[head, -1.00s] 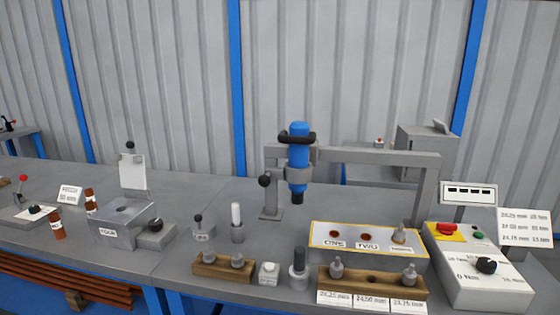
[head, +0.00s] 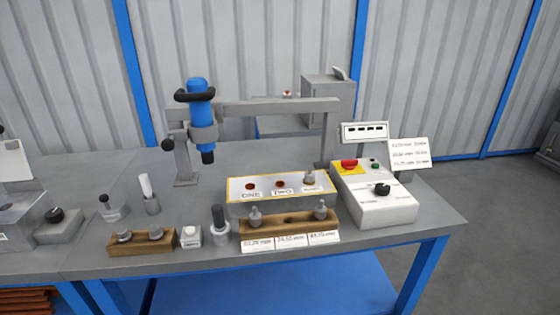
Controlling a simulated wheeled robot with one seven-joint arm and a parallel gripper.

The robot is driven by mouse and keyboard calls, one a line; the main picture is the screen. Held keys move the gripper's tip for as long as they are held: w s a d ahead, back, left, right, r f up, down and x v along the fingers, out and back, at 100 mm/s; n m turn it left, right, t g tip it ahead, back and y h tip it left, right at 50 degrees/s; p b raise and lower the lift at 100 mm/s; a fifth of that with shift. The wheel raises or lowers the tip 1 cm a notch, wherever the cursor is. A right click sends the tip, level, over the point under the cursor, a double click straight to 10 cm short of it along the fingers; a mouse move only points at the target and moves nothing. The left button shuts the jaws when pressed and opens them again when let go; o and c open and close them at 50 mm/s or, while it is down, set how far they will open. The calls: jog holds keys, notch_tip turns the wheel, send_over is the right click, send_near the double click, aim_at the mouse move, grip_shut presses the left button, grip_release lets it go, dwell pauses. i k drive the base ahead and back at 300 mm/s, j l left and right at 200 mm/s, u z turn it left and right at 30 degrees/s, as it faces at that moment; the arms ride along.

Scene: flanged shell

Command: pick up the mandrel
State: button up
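No part is marked as the mandrel, so I cannot tell for certain which one it is. In the head view, a wooden rack (head: 277,227) at the front holds a grey knobbed metal piece at its left (head: 255,215) and another at its right (head: 320,211), with a dark empty hole between them. A similar grey piece (head: 309,179) stands at the right of the yellow-edged box (head: 236,192). A grey cylinder with a black handle (head: 219,230) stands upright left of the rack. My gripper is not in view.
A blue tool (head: 199,105) hangs from a grey frame (head: 270,105) over the bench. A control box (head: 375,205) with a red button stands at the right. A white-topped peg (head: 147,187) stands at the left. The bench's right edge is open, with bare floor beyond.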

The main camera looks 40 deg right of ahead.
aim_at(309, 176)
jog(key=i+j+z, duration=0.15)
jog(key=z, duration=0.15)
jog(key=i+j+z, duration=0.15)
jog(key=j+z, duration=0.15)
jog(key=j, duration=0.15)
jog(key=i+j+z, duration=0.1)
jog(key=j+z, duration=0.2)
jog(key=k+j+z, duration=0.1)
jog(key=j+z, duration=0.15)
jog(key=j, duration=0.25)
